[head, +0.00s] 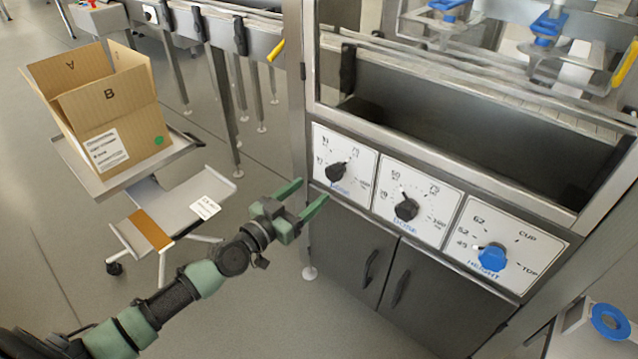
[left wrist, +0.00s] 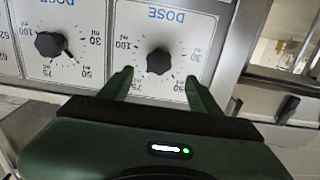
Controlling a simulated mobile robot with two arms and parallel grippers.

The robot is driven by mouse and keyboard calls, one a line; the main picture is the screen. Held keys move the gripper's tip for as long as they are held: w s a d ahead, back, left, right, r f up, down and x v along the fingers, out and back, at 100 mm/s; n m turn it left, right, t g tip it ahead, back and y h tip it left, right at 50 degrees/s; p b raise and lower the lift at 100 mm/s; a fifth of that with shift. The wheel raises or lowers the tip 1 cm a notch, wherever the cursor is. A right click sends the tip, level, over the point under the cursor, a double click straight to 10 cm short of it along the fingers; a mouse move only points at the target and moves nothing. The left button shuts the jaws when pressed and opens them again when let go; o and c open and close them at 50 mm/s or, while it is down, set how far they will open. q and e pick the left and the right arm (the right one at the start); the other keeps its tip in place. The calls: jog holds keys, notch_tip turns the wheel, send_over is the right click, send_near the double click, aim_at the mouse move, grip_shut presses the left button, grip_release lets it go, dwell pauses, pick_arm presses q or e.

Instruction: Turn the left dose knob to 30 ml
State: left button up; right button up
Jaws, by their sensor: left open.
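The left dose knob (head: 336,171) is a black knob on a white dial panel marked DOSE, with numbers around it. In the left wrist view the panel is upside down, and the knob (left wrist: 159,61) lies between and beyond my fingertips. In the head view its mark seems to point up and right, but I cannot read the exact setting. My left gripper (head: 311,190) has green fingers and is open and empty, in front of and just below this panel. The gripper also shows in the left wrist view (left wrist: 160,76), its fingers apart from the knob. My right gripper is not in view.
A second black dose knob (head: 406,208) and a blue height knob (head: 492,257) sit on panels to the right. Grey cabinet doors (head: 350,245) are below. A cardboard box (head: 115,120) stands on a cart at the left. The floor between the cart and machine is mostly clear.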

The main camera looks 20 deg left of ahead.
aim_at(331, 174)
pick_arm(q)
jog(key=x, duration=0.7)
jog(key=shift+w+d, duration=0.2)
jog(key=shift+w, duration=0.05)
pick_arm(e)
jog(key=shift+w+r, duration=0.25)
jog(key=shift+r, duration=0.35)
pick_arm(q)
grip_shut()
